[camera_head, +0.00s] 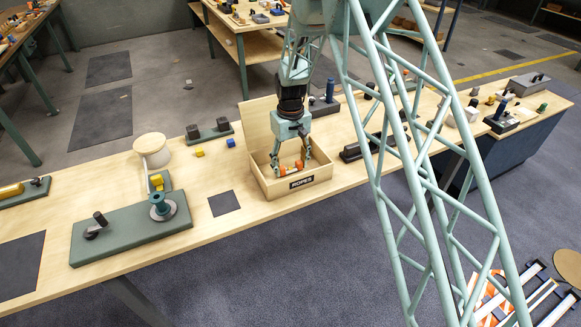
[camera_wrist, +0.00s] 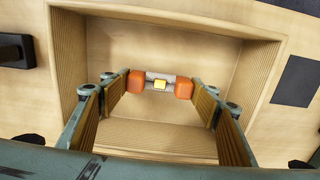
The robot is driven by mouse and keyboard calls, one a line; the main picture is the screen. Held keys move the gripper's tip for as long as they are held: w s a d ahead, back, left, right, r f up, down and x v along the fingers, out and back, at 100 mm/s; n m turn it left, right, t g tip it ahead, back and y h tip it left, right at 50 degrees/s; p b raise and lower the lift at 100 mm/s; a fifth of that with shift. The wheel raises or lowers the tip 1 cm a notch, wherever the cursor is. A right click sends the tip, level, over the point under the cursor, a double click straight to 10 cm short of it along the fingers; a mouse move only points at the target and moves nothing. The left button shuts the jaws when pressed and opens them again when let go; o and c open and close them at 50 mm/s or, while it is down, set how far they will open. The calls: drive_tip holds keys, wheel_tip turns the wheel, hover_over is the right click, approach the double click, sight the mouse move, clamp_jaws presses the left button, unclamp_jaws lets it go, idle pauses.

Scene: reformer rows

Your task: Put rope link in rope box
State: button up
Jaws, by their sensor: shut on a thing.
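The rope link (camera_head: 291,169) is a short piece with orange ends and a pale middle. My gripper (camera_head: 291,166) points down into the rope box and is shut on the link. In the wrist view my gripper (camera_wrist: 160,92) has one finger at each orange end. The rope box (camera_head: 262,184) is an open wooden box with a raised lid and a dark "ROPES" label. Its walls (camera_wrist: 66,55) surround the link. I cannot tell whether the link touches the floor.
A dark square mat (camera_head: 224,203) lies beside the box. Yellow and blue blocks (camera_head: 231,143) sit behind it. Dark tools (camera_head: 362,149) lie to the right.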

sight(291, 169)
drive_tip(key=shift+f, duration=0.25)
drive_tip(key=o, duration=0.9)
drive_tip(key=shift+r, duration=0.15)
drive_tip(key=shift+r+p, duration=0.9)
drive_tip(key=shift+r, duration=5.1)
